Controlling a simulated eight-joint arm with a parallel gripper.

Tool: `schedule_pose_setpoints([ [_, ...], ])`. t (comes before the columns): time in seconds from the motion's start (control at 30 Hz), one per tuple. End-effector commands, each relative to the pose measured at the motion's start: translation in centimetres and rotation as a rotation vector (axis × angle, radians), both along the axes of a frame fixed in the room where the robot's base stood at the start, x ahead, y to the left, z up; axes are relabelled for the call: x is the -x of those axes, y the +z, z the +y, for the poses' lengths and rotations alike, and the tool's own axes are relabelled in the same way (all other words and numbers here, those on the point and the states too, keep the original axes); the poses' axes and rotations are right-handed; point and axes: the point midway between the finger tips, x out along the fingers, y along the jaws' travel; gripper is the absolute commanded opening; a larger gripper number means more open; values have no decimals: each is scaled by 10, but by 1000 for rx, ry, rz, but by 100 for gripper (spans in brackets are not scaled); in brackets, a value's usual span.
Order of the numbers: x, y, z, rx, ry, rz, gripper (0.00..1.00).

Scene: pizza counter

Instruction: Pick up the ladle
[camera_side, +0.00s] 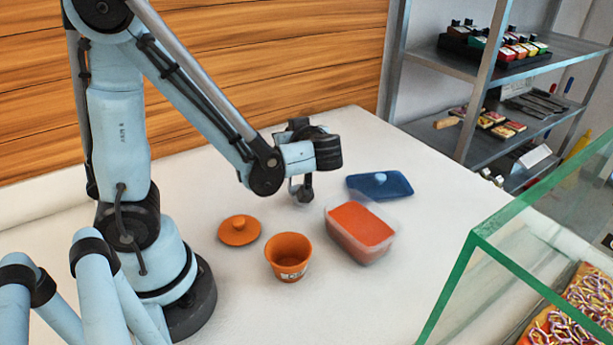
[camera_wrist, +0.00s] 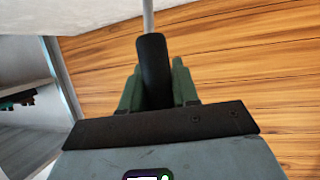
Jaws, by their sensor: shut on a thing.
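The ladle's black handle (camera_wrist: 153,62) stands between the two green fingers of my gripper (camera_wrist: 157,88) in the wrist view. A thin grey metal shaft runs from the handle to the top edge of that view. My gripper is shut on the handle. The ladle's bowl is out of the wrist view. In the side view, my gripper is over the counter, behind the orange pot, and its fingers and the ladle cannot be clearly made out.
On the white counter (camera_side: 220,310) stand an open orange pot (camera_side: 289,270), its orange lid (camera_side: 233,236), a clear tub of red-orange sauce (camera_side: 360,225) and a blue lid (camera_side: 395,186). A green-edged glass case (camera_side: 515,272) is at right. A metal shelf (camera_side: 435,75) stands behind.

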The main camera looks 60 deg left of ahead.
Motion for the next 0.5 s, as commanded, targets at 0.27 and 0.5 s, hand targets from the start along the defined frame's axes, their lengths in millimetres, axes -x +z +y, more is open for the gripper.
schedule_pose_setpoints([
  [0.27,1,28,0,0,0,0,0],
  [0.5,6,56,-43,0,-8,0,0],
])
